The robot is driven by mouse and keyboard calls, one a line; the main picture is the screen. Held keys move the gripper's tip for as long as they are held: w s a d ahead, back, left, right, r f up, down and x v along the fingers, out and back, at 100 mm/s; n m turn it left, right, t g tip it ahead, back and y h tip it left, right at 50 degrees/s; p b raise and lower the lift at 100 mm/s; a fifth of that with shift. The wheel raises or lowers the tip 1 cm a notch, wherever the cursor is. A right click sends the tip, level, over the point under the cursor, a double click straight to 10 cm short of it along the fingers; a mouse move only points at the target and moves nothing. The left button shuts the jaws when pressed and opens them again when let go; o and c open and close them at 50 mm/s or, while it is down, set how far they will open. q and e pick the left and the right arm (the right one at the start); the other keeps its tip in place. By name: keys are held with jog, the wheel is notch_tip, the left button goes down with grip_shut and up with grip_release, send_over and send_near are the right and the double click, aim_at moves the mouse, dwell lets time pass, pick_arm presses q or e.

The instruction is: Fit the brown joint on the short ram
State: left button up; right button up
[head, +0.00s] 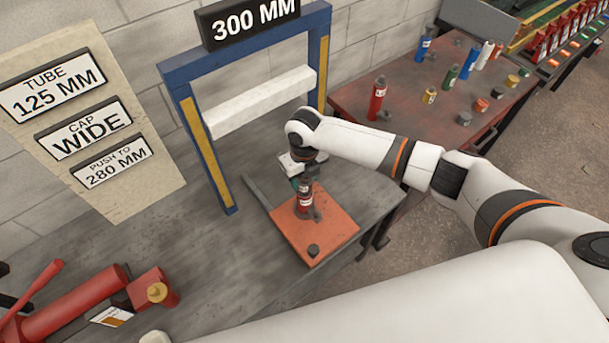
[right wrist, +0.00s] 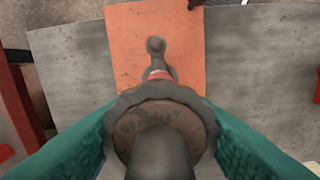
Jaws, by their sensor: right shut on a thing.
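The short ram (head: 305,204), red with a white label, stands upright on an orange plate (head: 335,228) on the bench. My right gripper (head: 300,180) is above its top, with teal fingers on either side. In the right wrist view the fingers are shut on a round piece with a brown face (right wrist: 135,128) and a dark scalloped rim, seemingly the brown joint. A grey rounded post rises at its middle. A bit of red ram (right wrist: 158,75) shows past the rim. Whether the joint touches or is seated on the ram is hidden. My left gripper is not in view.
A blue frame (head: 205,145) with a white crossbar and a 300 MM sign stands behind. A sign board (head: 95,130) leans at left. A red jack (head: 75,308) lies front left. A red table (head: 400,100) holds several bottles and caps. A dark knob (head: 313,250) is on the plate.

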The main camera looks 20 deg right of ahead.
jog(key=shift+f+b, duration=0.55)
jog(key=shift+f, duration=0.3)
jog(key=o, duration=1.3)
jog(key=shift+r, duration=0.15)
jog(key=shift+r, duration=0.4)
notch_tip(320, 180, up, 11)
jog(key=b, duration=0.3)
